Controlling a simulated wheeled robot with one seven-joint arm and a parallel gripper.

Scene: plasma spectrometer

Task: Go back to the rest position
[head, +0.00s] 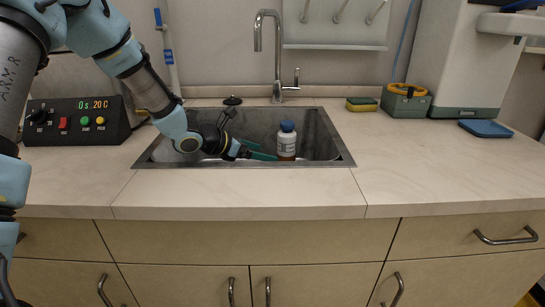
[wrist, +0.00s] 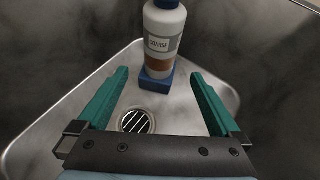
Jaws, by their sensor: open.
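My gripper (head: 263,152) is inside the sink basin, with its green fingers pointing toward a white bottle (head: 287,142) with a blue cap. In the wrist view my gripper (wrist: 160,90) is open and empty, with its fingers spread wide. The bottle (wrist: 163,40) stands upright just beyond the fingertips, apart from them. It has a label reading "COARSE" and brown contents low down, and its foot sits in a blue base (wrist: 156,82). The bottle's top is cut off in the wrist view.
The sink (head: 345,160) has a rim around my gripper, and a drain (wrist: 136,121) lies below it. A tall faucet (head: 277,50) stands behind. A control box (head: 75,120) is at left; a sponge (head: 361,104), a caddy (head: 406,102) and a blue tray (head: 486,128) are at right. The front counter is clear.

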